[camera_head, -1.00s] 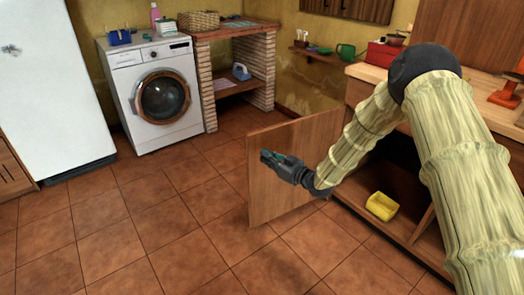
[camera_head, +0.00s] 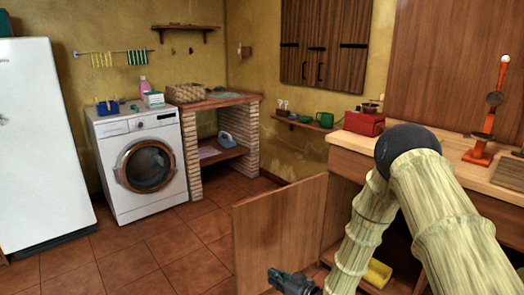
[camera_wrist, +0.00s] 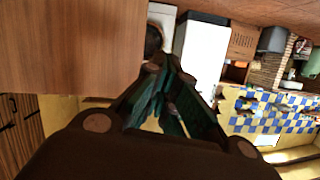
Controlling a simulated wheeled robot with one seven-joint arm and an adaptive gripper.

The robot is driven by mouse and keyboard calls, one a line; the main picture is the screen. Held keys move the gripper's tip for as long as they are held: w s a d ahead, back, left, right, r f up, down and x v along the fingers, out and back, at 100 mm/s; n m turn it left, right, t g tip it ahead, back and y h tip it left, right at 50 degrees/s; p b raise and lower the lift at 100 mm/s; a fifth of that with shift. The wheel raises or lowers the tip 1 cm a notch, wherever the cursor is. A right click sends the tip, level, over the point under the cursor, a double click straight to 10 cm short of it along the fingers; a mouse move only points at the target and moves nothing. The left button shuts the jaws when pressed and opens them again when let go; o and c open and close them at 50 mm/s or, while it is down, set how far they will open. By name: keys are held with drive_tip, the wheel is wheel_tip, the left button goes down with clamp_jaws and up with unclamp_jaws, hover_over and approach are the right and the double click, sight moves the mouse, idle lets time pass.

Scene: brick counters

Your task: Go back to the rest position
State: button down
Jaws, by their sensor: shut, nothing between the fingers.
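My gripper (camera_head: 288,280) is at the bottom of the head view, in front of the open wooden cabinet door (camera_head: 280,235). Its fingers are shut with nothing between them. In the wrist view my gripper (camera_wrist: 168,95) fills the middle, and the brown door panel (camera_wrist: 70,45) stands close at the upper left. My arm, in a pale ribbed sleeve, comes in from the right of the head view and bends at a dark joint. It partly hides the open cabinet and the yellow container (camera_head: 377,272) inside it.
A counter (camera_head: 350,143) with a red box (camera_head: 364,123) and an orange stand (camera_head: 487,125) is at the right. A washing machine (camera_head: 145,165), a brick-legged table (camera_head: 215,97) and a white fridge (camera_head: 42,140) stand at the left. The tiled floor (camera_head: 165,255) between is clear.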

drive_tip(key=s+d+f+m+g+h, duration=0.2)
drive_tip(key=s+d+f+h, duration=0.15)
drive_tip(key=s+f, duration=0.45)
drive_tip(key=s+d+f+m+g+h, duration=0.25)
drive_tip(key=s+d+f, duration=0.2)
drive_tip(key=s, duration=0.85)
drive_tip(key=s+d+f+m+g+h, duration=0.1)
drive_tip(key=s+d+f+g+h, duration=0.15)
drive_tip(key=s+d+f, duration=0.55)
drive_tip(key=s+d+r+m+g+h, duration=0.2)
drive_tip(key=s+g, duration=0.2)
drive_tip(key=s, duration=1.3)
wheel_tip(320, 180, up, 19)
drive_tip(key=p, duration=1.8)
drive_tip(key=shift+w+d+f, duration=0.15)
